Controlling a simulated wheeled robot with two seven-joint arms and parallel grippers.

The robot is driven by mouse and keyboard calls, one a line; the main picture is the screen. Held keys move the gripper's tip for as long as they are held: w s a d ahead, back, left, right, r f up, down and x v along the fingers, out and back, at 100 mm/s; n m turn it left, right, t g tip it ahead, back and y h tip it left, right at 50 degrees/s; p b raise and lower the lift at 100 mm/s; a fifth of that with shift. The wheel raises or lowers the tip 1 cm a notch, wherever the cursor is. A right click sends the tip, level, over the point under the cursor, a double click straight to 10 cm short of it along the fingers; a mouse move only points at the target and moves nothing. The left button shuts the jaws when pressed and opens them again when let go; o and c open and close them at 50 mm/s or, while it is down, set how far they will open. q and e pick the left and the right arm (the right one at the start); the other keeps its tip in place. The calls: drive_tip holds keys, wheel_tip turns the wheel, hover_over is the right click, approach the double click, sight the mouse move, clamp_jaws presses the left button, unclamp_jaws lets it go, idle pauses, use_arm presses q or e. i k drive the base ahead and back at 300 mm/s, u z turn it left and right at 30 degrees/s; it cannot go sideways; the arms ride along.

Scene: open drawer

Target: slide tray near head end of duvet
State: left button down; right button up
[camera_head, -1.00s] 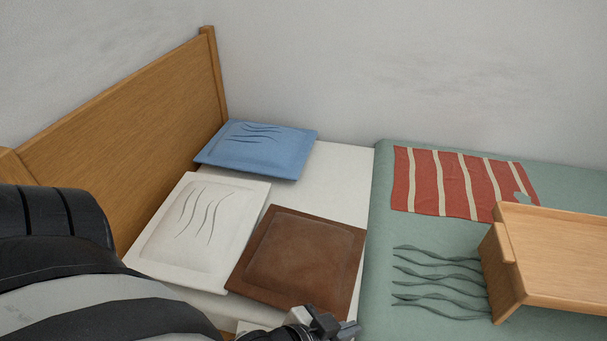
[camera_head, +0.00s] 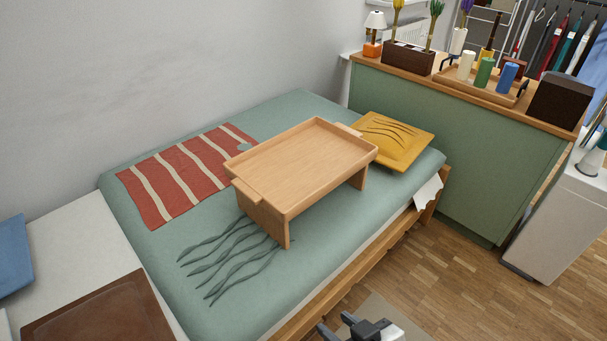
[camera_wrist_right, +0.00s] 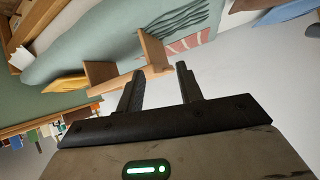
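The wooden tray (camera_head: 310,160), with raised rims and legs, stands on the green duvet (camera_head: 205,285) around the middle of the bed. Its near leg panel stands beside the wavy dark-green lines on the duvet. My right gripper (camera_head: 338,325) is low at the bottom edge of the head view, in front of the bed and apart from the tray. In the right wrist view my right gripper (camera_wrist_right: 160,80) is open and empty, with the tray's wooden legs (camera_wrist_right: 100,73) beyond the fingers. My left gripper is not in view.
A red striped cloth (camera_head: 190,172) lies behind the tray, and a yellow cushion (camera_head: 395,140) lies at its right. Brown (camera_head: 100,312) and blue (camera_head: 14,256) pillows lie at the left. A green cabinet (camera_head: 450,145) stands at the bed's right end. Wooden floor (camera_head: 450,290) is clear in front.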

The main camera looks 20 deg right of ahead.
sight(274, 181)
drive_tip(key=z, duration=1.95)
drive_tip(key=i, duration=3)
drive_tip(key=u, duration=3.65)
